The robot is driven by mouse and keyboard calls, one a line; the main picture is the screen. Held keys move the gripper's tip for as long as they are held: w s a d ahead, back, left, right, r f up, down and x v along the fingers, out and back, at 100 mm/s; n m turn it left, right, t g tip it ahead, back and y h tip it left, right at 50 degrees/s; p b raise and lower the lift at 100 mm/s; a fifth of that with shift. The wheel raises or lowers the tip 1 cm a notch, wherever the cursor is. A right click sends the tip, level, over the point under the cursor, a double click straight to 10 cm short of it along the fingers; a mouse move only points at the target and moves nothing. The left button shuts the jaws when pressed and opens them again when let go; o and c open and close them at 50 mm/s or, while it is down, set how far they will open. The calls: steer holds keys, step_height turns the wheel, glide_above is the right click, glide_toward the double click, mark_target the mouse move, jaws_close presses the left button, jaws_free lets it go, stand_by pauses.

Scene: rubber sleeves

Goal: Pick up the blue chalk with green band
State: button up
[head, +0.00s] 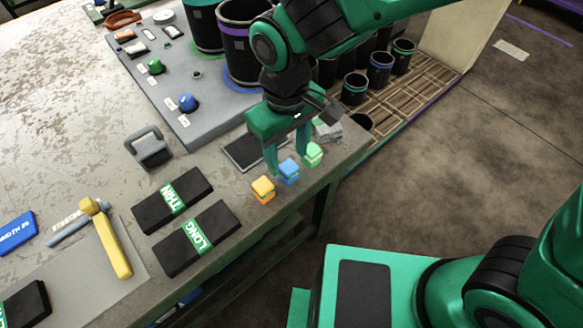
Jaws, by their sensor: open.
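The blue chalk (289,173) is a small block near the table's front edge, between an orange block and a green one. Its band is too small to make out clearly. My gripper (287,160) is open and points down. Its two fingers hang just behind the blue chalk in the picture, one to the left and one to the right. I cannot tell whether the fingertips are level with the chalk or above it, or whether they touch it.
The orange block (263,190) and green block (313,155) stand close on either side. Black THIN (155,213) and LONG (180,255) boxes lie to the left. A dark flat pad (240,152) lies behind my gripper. The table edge drops off just in front.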

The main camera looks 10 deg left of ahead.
mark_target(289, 166)
steer(key=shift+w+f, duration=0.15)
steer(key=shift+f, duration=1.3)
steer(key=shift+w+f, duration=0.15)
steer(key=shift+f, duration=1.25)
steer(key=c, duration=1.2)
